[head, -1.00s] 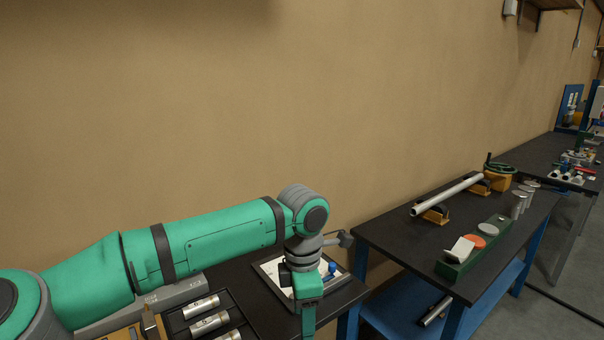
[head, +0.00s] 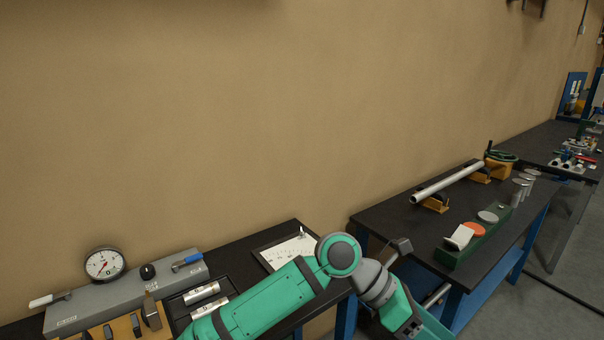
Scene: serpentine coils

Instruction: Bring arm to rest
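My green arm reaches in from the bottom edge of the head view, bent at a grey joint in front of the right end of the near bench (head: 232,257). Its last green link points down and to the right, off the bottom edge. My gripper's fingers lie outside the picture, so I cannot see whether they hold anything. The arm appears in front of the gap between the near bench and the middle bench (head: 400,218).
A grey gauge box (head: 110,296) with a dial (head: 104,265) stands on the near bench, beside a dark tray of metal cylinders (head: 202,293) and a white sheet (head: 287,251). The middle bench holds a pipe (head: 446,184) on rests and a green block (head: 464,254).

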